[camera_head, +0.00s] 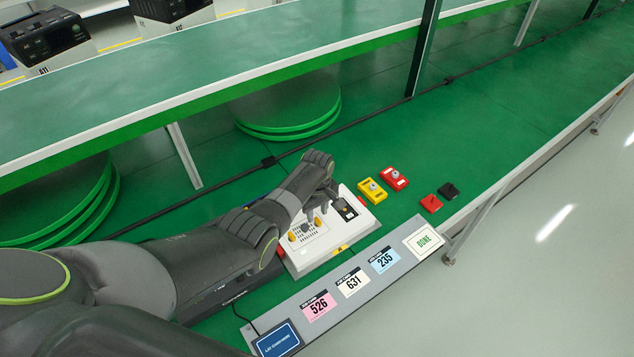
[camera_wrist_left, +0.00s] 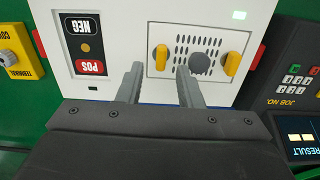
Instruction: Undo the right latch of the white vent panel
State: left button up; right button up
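The white vent panel (camera_wrist_left: 205,85) is set in the face of a white unit (camera_head: 365,222), with a dark slotted grille (camera_wrist_left: 205,52) between two yellow latches. One latch (camera_wrist_left: 161,57), on the POS/NEG side, is the right one in the head view. The other latch (camera_wrist_left: 232,64) also shows in the head view (camera_head: 291,236). Both look roughly upright in the wrist view. My left gripper (camera_wrist_left: 159,72) is open, its fingertips on either side of the POS/NEG-side latch; I cannot tell whether they touch it. In the head view the gripper (camera_head: 322,207) partly hides that latch. My right gripper is not in view.
A yellow block (camera_head: 372,190) and a red block (camera_head: 394,179) sit beyond the unit. Small red (camera_head: 431,203) and black (camera_head: 448,190) pieces lie farther right. A grey strip with number cards (camera_head: 352,283) and a DONE card (camera_head: 424,240) runs along the front.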

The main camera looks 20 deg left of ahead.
aim_at(317, 218)
pick_arm(q)
notch_tip(317, 218, up, 15)
dwell(0.5)
dwell(0.4)
